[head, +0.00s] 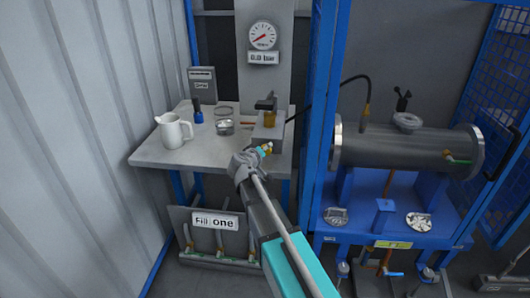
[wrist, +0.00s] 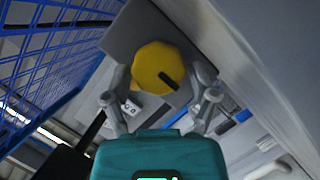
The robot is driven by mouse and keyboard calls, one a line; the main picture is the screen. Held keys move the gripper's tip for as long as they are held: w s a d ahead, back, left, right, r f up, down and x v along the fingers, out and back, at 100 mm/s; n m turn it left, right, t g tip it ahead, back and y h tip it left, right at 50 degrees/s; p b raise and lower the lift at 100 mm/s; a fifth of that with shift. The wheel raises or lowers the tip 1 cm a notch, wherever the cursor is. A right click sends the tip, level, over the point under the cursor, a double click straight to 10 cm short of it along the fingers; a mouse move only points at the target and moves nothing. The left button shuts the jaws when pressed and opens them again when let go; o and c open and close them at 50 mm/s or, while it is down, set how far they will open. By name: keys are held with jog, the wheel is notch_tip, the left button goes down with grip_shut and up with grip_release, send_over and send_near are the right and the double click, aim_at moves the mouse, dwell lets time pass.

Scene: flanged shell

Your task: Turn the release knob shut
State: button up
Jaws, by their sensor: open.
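The release knob is a round yellow disc (wrist: 156,68) with a black bar mark pointing to the lower right in the wrist view. It sits on a grey block (head: 262,132), which stands at the right of the table in the head view. My gripper (wrist: 161,82) is open, with one finger on each side of the knob's outline. I cannot tell whether the fingers touch it. The gripper hides most of the knob there.
A white jug (head: 174,131), a blue bottle (head: 198,116) and glass jars (head: 224,122) stand on the table (head: 150,154). A dial gauge (head: 262,36) above reads 0.0 bar. A blue post (head: 318,120) and a steel cylinder (head: 405,150) stand to the right.

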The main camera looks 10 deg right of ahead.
jog(key=shift+w+d+f, duration=0.15)
jog(key=shift+w+d, duration=0.1)
jog(key=shift+w, duration=0.1)
jog(key=c, duration=0.9)
jog(key=shift+o, duration=0.2)
